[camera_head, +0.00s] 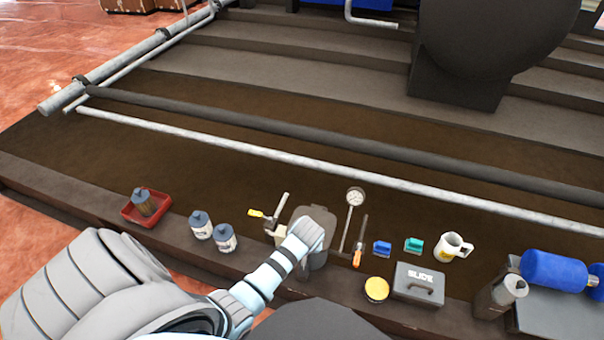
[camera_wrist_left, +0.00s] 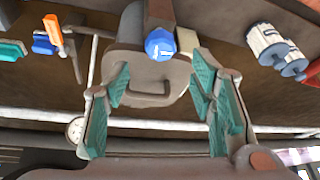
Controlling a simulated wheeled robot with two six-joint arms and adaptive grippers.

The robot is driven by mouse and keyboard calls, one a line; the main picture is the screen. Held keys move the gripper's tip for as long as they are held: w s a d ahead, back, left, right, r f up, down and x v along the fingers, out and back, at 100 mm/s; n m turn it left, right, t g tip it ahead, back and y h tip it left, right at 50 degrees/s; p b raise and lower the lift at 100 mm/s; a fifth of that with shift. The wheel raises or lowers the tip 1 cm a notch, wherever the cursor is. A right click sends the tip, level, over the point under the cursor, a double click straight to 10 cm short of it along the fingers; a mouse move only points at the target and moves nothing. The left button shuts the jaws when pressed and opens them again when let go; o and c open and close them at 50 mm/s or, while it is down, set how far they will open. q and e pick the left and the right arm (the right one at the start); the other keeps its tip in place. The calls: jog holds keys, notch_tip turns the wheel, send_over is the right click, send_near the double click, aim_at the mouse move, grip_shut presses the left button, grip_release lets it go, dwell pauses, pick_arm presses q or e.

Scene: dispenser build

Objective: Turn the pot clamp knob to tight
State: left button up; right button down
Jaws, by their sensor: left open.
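The pot clamp knob (camera_wrist_left: 160,44) is a blue faceted knob on a brown-grey post in the left wrist view. Beside it is a brown-grey body with a rounded slot (camera_wrist_left: 127,58), which seems to be the pot. My left gripper (camera_wrist_left: 160,72) is open, with teal pads either side of that body. The knob lies near the gap between its fingertips, and neither finger visibly touches it. In the head view my left arm reaches over the pot (camera_head: 322,216), hiding the knob and the fingertips. My right gripper is not in view.
Two grey-capped bottles (camera_head: 201,225) and a red tray (camera_head: 130,213) stand to the left. To the right are an orange-handled tool (camera_head: 358,258), blue (camera_head: 382,248) and teal (camera_head: 414,245) blocks, a yellow-lidded tin (camera_head: 377,288), a SLIDE box (camera_head: 418,289) and a mug (camera_head: 450,246). Pipes run behind.

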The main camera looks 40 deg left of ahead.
pick_arm(q)
jog(key=b+x, duration=0.2)
jog(key=x, duration=0.4)
jog(key=shift+a+f+b, duration=0.1)
jog(key=shift+f+b, duration=0.2)
jog(key=shift+b, duration=0.1)
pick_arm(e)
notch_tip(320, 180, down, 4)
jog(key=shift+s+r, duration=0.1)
pick_arm(q)
jog(key=shift+r, duration=0.1)
jog(key=c, duration=1.1)
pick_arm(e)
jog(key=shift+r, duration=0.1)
